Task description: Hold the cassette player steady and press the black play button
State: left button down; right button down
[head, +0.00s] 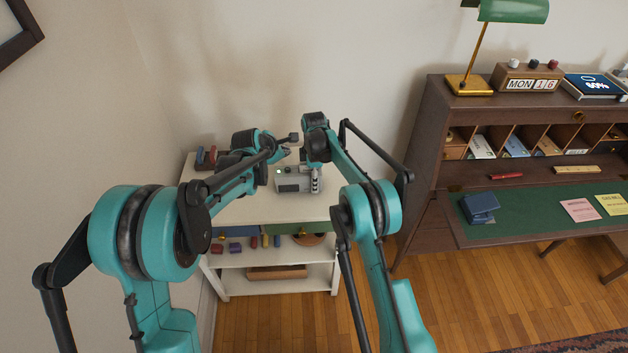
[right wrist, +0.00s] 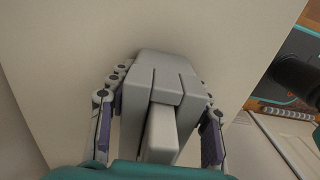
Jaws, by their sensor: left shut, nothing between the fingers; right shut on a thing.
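The cassette player (head: 293,183) is a small grey box standing on top of a white shelf unit. It has a green dot near its upper left and a dark strip on its front. I cannot make out the black play button. My right gripper (head: 316,180) is shut on the player at its right end. In the right wrist view the player's grey body (right wrist: 160,75) sits between the two fingers. My left gripper (head: 287,151) is shut and empty, just above and behind the player; whether it touches is unclear.
A wooden desk (head: 440,190) with a green mat stands to the right. Wood floor lies between.

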pick_arm(q)
jog(key=shift+r, duration=0.1)
pick_arm(e)
jog(key=c, duration=0.6)
grip_release()
jog(key=shift+r, duration=0.15)
